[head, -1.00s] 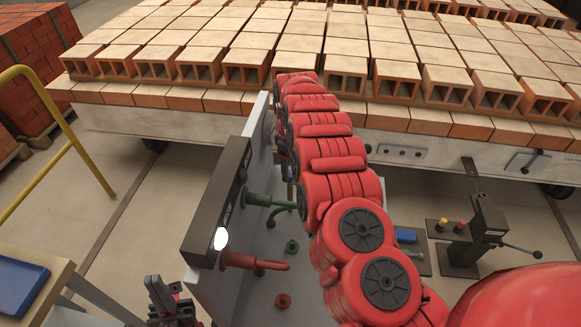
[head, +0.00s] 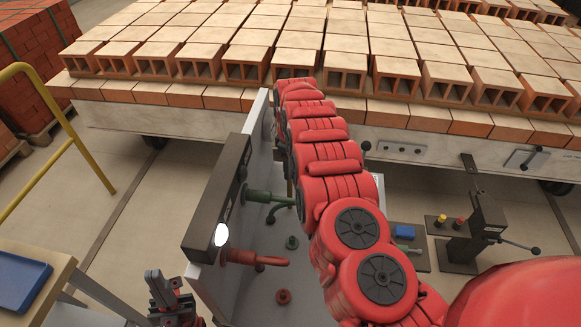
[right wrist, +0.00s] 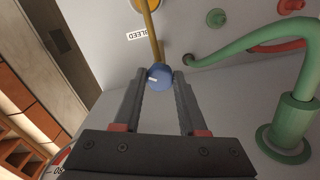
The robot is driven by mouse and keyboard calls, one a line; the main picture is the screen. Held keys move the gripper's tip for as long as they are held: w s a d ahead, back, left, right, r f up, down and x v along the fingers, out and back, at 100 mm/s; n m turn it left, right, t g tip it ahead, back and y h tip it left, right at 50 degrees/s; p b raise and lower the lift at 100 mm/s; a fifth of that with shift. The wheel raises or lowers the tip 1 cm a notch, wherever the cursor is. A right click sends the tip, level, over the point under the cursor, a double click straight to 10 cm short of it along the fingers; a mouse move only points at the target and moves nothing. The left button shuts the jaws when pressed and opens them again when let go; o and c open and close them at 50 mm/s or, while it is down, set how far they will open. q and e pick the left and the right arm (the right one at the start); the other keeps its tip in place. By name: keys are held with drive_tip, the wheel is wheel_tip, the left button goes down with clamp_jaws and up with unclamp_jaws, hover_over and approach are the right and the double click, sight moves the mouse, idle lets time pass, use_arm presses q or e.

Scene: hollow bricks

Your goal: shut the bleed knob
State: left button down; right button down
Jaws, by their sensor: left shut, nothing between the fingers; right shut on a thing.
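The bleed knob (right wrist: 159,77) is a small round blue knob with a white pointer mark. It sits at the end of a brass-coloured pipe (right wrist: 151,35), beside a "BLEED" label (right wrist: 143,33) on the grey panel. In the right wrist view my right gripper (right wrist: 160,84) has its two fingertips on either side of the knob, closed on it. In the head view the knob and right gripper are hidden behind my red right arm. My left gripper (head: 160,284) is shut and empty, low in the head view, left of the panel.
A green pipe (right wrist: 235,45) and its flange (right wrist: 285,142) stand close right of the right gripper. The panel has a dark header (head: 217,200) with a lit lamp (head: 221,235). A brick-laden car (head: 110,118) stands behind, a yellow rail (head: 70,145) left, a lever post (head: 488,215) right.

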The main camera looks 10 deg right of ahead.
drive_tip(key=m+b, duration=0.2)
drive_tip(key=shift+f+b, duration=0.15)
drive_tip(key=shift+b, duration=0.2)
drive_tip(key=m+b, duration=0.4)
drive_tip(key=shift+f+m, duration=0.1)
drive_tip(key=shift+m, duration=0.3)
drive_tip(key=shift+a+r+m+b, duration=0.1)
drive_tip(key=shift+r+m+b, duration=0.1)
drive_tip(key=shift+m+b, duration=0.8)
drive_tip(key=shift+r+m, duration=0.1)
drive_tip(key=shift+m, duration=1.1)
drive_tip(key=shift+c, duration=2.3)
unclamp_jaws()
